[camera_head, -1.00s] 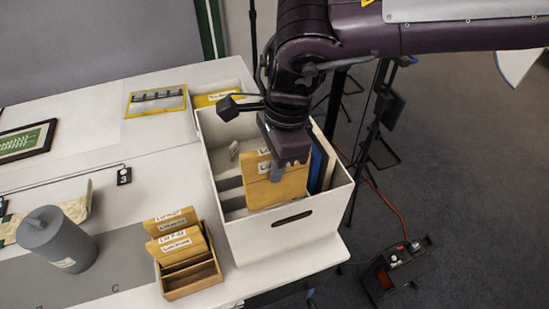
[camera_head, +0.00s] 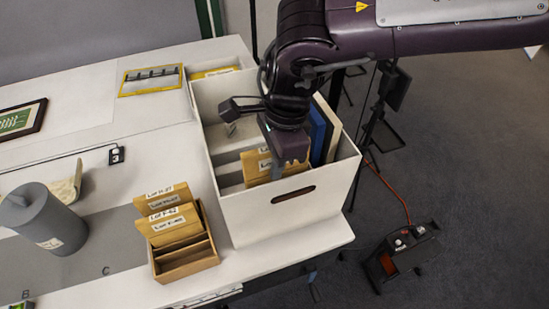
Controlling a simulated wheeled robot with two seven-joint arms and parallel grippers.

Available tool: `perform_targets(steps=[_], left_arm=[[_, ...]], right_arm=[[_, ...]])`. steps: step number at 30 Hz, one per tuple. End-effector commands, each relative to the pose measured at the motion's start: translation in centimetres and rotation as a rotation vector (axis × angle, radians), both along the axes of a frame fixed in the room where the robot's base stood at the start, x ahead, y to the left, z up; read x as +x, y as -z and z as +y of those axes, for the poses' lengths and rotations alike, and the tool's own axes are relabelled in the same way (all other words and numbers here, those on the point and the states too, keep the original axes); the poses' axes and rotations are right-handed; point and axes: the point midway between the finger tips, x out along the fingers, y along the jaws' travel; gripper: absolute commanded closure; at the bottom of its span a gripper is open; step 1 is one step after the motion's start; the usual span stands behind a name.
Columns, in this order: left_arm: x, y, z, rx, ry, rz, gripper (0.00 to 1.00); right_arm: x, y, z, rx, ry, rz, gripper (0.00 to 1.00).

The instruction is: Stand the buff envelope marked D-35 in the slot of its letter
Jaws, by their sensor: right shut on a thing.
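My right gripper (camera_head: 281,172) reaches down into the white archival box (camera_head: 290,215) and is shut on a buff envelope (camera_head: 257,168). The envelope stands upright, low inside the box near its front wall. Its label is mostly hidden by the gripper, so I cannot read the mark. Grey dividers (camera_head: 230,172) form slots in the box, to the left of the envelope. I cannot tell whether the envelope touches the box floor. My left gripper does not show.
A small wooden rack (camera_head: 185,262) holds buff envelopes (camera_head: 166,212) left of the box. Blue folders (camera_head: 321,132) stand at the box's right side.

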Motion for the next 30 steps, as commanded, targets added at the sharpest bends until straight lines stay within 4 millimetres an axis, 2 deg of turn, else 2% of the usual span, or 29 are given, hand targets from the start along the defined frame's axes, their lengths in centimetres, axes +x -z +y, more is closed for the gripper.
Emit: perform_targets(steps=[8, 9, 15, 23, 26, 30], left_arm=[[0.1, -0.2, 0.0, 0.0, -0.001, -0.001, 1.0], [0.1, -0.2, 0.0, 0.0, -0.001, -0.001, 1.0], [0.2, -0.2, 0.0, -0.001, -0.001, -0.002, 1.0], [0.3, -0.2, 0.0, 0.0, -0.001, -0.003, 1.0], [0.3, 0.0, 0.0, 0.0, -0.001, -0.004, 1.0], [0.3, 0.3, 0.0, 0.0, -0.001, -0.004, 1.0]], right_arm=[[0.0, 0.0, 0.0, 0.0, 0.001, 0.001, 1.0], [0.0, 0.0, 0.0, 0.0, 0.001, 0.0, 0.83], [0.0, 0.0, 0.0, 0.0, 0.0, 0.0, 0.6], [0.0, -0.1, 0.0, 0.0, 0.0, 0.0, 0.6], [0.2, -0.9, -0.1, 0.002, 0.001, -0.002, 0.6], [0.3, -3.2, -0.4, 0.002, 0.001, -0.004, 0.6]])
